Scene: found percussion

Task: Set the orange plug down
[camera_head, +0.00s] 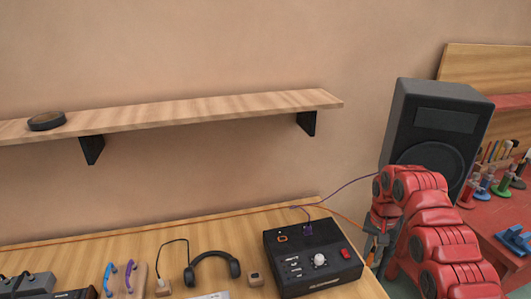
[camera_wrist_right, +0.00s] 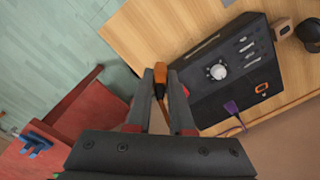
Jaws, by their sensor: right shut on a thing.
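My right gripper (camera_head: 373,256) is just right of the black box in the head view, by the table's right end. In the right wrist view its two fingers (camera_wrist_right: 161,88) are closed around the orange plug (camera_wrist_right: 160,75), whose orange end shows between the tips. The orange cable (camera_head: 347,219) runs from the back of the table toward this gripper. The plug itself is mostly hidden by the fingers in the head view. My left gripper is in neither view.
The black box (camera_head: 314,262) has a purple plug (camera_head: 308,229) in its top and an orange-rimmed socket (camera_head: 282,239). Headphones (camera_head: 212,264) and a small wooden block (camera_head: 255,279) lie left of it. A speaker (camera_head: 434,133) stands behind my right arm. A wall shelf (camera_head: 200,110) hangs above.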

